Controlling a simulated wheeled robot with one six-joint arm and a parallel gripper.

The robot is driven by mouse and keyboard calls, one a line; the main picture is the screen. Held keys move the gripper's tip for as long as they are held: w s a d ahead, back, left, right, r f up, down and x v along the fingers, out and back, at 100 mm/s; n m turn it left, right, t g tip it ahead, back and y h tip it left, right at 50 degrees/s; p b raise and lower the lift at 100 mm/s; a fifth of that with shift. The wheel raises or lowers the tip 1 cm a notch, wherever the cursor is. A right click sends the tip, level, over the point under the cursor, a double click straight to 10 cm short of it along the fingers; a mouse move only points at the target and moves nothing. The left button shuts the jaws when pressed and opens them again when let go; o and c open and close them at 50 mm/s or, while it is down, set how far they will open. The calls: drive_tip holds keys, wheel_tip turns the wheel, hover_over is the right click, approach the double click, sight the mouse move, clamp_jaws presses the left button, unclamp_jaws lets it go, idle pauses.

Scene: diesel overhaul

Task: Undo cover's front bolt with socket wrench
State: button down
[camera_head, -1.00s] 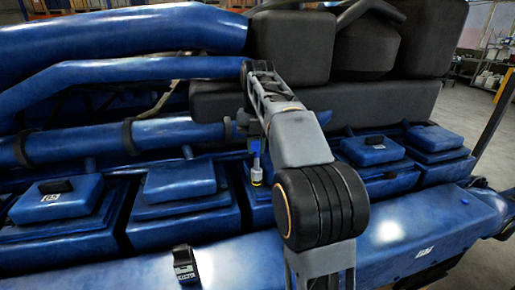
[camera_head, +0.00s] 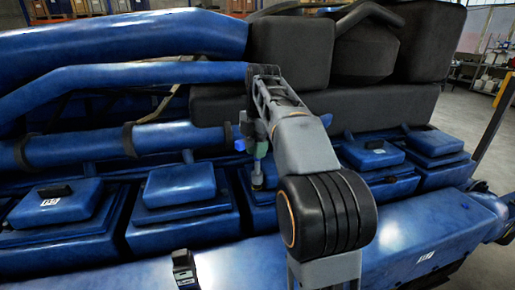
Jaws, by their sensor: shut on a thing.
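My gripper (camera_head: 250,144) is in the middle of the view, small and partly behind my arm. It is shut on the socket wrench (camera_head: 257,176), a thin tool hanging upright below it. The wrench's lower end is over or at the front of a blue cover (camera_head: 268,197), which my arm largely hides. The cover's front bolt cannot be made out. I cannot tell whether the socket is seated on it.
Similar blue covers stand in a row to the left (camera_head: 180,185) and right (camera_head: 370,152). Blue pipes (camera_head: 120,85) and dark grey blocks (camera_head: 290,50) rise behind. A black object (camera_head: 184,268) sits on the blue front casing (camera_head: 235,264).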

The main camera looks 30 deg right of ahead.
drive_tip(key=m, duration=0.5)
drive_tip(key=shift+m+t, duration=0.3)
drive_tip(key=shift+m, duration=0.1)
drive_tip(key=m, duration=0.6)
drive_tip(key=shift+t, duration=0.3)
drive_tip(key=m, duration=0.4)
drive_tip(key=shift+h, duration=0.4)
drive_tip(key=m, duration=0.3)
drive_tip(key=shift+m, duration=0.4)
drive_tip(key=shift+f, duration=0.15)
